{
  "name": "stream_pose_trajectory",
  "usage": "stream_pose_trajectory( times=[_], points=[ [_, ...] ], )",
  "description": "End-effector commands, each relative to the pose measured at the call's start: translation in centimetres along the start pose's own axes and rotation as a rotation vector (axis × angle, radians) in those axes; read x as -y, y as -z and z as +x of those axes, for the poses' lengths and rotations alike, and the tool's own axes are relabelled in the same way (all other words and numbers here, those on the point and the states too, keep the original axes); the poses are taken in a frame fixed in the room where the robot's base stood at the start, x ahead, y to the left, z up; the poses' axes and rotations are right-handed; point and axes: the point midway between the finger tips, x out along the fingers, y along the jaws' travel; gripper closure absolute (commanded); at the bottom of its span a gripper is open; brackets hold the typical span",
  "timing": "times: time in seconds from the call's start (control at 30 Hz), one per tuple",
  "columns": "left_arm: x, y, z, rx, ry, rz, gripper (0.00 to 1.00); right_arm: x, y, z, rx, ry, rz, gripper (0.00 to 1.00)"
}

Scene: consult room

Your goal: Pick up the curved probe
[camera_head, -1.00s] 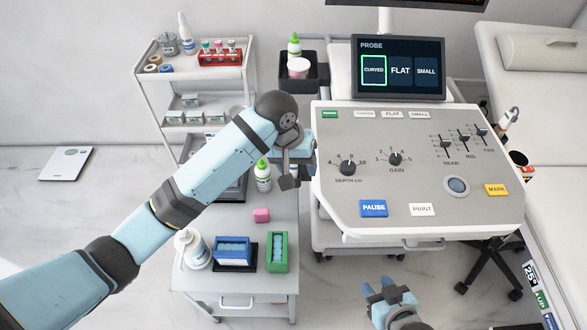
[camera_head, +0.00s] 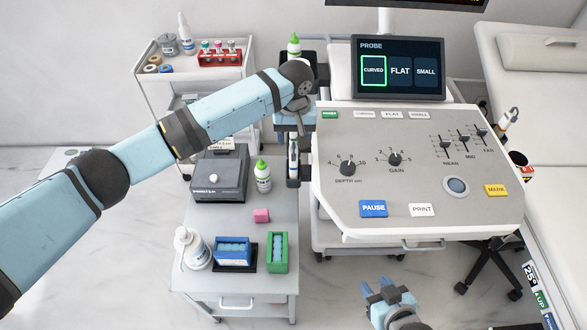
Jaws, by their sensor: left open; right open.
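A slim white and dark probe-like item (camera_head: 293,150) stands upright at the left edge of the ultrasound console (camera_head: 330,185). Another white item with a dark tip (camera_head: 508,117) is at the console's right edge. I cannot tell from their shapes which is the curved probe. The screen (camera_head: 398,68) shows CURVED outlined in green. My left gripper (camera_head: 301,122) is open, pointing down just above the item at the left edge; its fingers are partly hidden by its own wrist. My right gripper (camera_head: 379,289) is open and empty, low in front of the console.
A shelf trolley (camera_head: 150,88) stands behind. An exam bed (camera_head: 555,130) is on the right.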

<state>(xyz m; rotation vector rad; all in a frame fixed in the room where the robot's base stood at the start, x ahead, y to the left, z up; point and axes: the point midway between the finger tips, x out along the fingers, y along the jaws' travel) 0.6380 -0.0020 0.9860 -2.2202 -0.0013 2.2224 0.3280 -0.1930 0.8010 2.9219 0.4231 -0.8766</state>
Motion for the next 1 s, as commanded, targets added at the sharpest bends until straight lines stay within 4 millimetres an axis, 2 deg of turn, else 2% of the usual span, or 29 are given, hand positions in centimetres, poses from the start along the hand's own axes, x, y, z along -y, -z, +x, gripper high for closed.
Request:
stream_pose_trajectory(
  times=[0.17, 0.4, 0.5, 0.77, 1.0],
  points=[
    [0.1, 0.0, 1.2, 0.0, 0.001, -0.001, 0.45, 0.0, 0.1, 0.0, 0.0, -0.001, 0.0, 0.57],
    [0.3, 0.0, 4.7, 0.001, 0.0, 0.0, 0.45, -0.1, 0.2, -0.2, 0.001, -0.002, 0.0, 0.57],
    [0.3, 0.1, 5.6, 0.0, 0.0, 0.0, 0.45, -0.1, 0.2, -0.2, 0.002, -0.002, 0.0, 0.57],
    [0.3, 0.1, 5.9, -0.001, -0.001, 0.001, 0.45, -0.1, 0.1, -0.1, 0.004, -0.002, 0.001, 0.57],
    [0.3, 0.0, 5.8, -0.001, -0.001, 0.001, 0.94, -0.1, 0.1, -0.1, 0.004, -0.002, 0.001, 0.57]
  ],
)
